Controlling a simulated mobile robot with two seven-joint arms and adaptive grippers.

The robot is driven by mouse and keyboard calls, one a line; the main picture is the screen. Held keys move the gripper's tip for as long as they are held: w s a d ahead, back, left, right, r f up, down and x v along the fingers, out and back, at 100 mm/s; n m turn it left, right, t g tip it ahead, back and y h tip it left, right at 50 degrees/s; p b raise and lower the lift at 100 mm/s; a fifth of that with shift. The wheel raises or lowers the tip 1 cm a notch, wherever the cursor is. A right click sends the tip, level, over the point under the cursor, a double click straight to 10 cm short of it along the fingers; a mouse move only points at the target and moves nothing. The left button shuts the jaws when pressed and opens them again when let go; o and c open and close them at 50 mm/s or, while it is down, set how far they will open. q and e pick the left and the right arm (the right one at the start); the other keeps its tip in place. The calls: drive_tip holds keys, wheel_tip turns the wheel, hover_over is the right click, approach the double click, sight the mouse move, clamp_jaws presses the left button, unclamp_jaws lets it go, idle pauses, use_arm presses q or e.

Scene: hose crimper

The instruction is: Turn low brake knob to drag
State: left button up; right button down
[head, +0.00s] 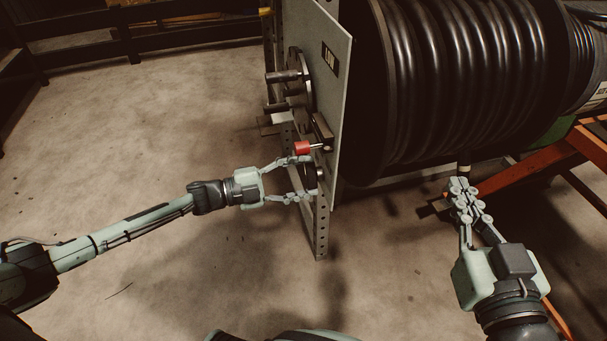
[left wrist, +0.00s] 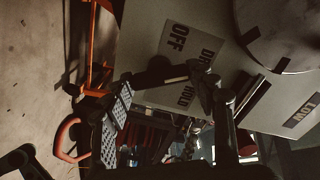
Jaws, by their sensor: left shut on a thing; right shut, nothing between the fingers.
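The low brake knob (head: 311,175) is a small dark part low on the grey panel in the head view, mostly hidden by my left fingers. My left gripper (head: 305,178) has one finger above it and one below and is shut on it. In the left wrist view, a label plate (left wrist: 185,55) reads OFF, DRAG and HOLD, partly covered. My right gripper (head: 463,195) is shut and empty, below the big reel and apart from the panel.
A red-tipped lever (head: 303,147) sticks out just above my left gripper. A round plate with dark pegs (head: 290,90) is higher on the panel (head: 331,110). A large ribbed reel (head: 460,70) is behind it. An orange frame (head: 545,170) stands right. Floor at left is clear.

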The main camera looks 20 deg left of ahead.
idle(0.3)
use_arm(q)
drive_tip(key=o, duration=1.2)
drive_tip(key=shift+c, duration=0.2)
drive_tip(key=shift+a, duration=0.1)
drive_tip(key=v, duration=1.2)
